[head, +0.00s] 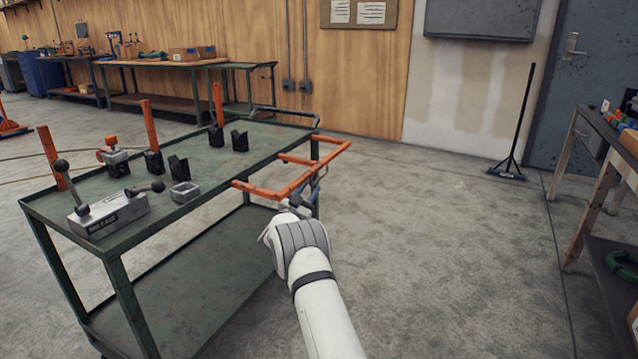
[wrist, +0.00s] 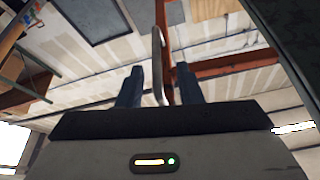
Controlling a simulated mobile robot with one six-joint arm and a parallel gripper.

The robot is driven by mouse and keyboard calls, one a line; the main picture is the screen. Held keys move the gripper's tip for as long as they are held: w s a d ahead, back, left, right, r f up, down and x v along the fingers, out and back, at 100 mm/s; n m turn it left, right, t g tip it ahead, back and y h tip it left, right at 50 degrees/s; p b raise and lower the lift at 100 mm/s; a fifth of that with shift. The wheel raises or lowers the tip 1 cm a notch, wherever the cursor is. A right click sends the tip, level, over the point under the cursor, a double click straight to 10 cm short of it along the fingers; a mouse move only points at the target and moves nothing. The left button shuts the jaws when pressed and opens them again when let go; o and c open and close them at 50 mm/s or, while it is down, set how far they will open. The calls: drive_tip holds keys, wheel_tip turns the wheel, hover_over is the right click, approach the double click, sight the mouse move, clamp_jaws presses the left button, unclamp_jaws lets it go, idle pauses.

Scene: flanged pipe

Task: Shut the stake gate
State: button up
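The stake gate (head: 312,172) is an orange bar frame at the right edge of the green cart (head: 130,262). It sticks out past the edge and looks lowered rather than upright. Orange stakes (head: 149,122) stand upright on the cart top. My gripper (head: 308,196) is at the near side of the gate, outside the cart edge. In the wrist view my gripper's two dark fingers (wrist: 159,84) are apart. A thin grey bar (wrist: 157,62) stands between them with gaps on both sides. An orange bar (wrist: 235,64) of the gate shows behind. The hinge is not clear.
On the cart top are a grey block with ball-ended levers (head: 108,213), several black blocks (head: 178,166) and a small metal tray (head: 184,191). A workbench (head: 592,150) stands at the right. A T-shaped floor tool (head: 512,160) stands by the wall. Floor right of the cart is clear.

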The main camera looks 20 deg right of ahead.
sight(318, 179)
drive_tip(key=b+x, duration=0.1)
drive_tip(key=x, duration=0.4)
drive_tip(key=shift+s+d+f, duration=0.1)
drive_tip(key=shift+s+d, duration=0.05)
drive_tip(key=shift+s, duration=0.05)
clamp_jaws()
idle(0.4)
